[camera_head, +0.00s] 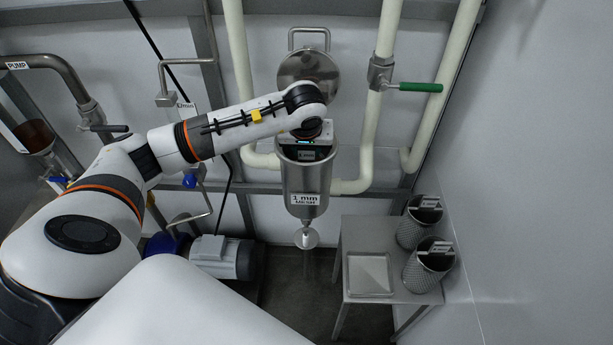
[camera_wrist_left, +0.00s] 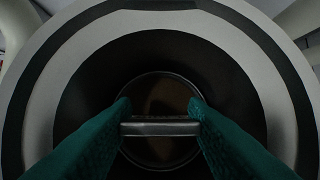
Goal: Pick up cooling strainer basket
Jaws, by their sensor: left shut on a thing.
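My left gripper (camera_head: 307,146) reaches down into the open mouth of a steel strainer housing (camera_head: 305,182) marked "1 mm". In the left wrist view, the green fingers of the left gripper (camera_wrist_left: 160,118) are shut on a flat metal bar, the handle of the cooling strainer basket (camera_wrist_left: 160,128). The round inside of the vessel lies below the handle. The basket's body is mostly hidden in the head view by the housing and my wrist. My right gripper is not in view.
The round lid (camera_head: 308,70) stands open behind the housing. Pale pipes run up on both sides, with a green-handled valve (camera_head: 420,87) at right. A small metal table (camera_head: 372,232) holds a square tray (camera_head: 368,274) and two mesh baskets (camera_head: 428,268). A motor (camera_head: 222,256) stands lower left.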

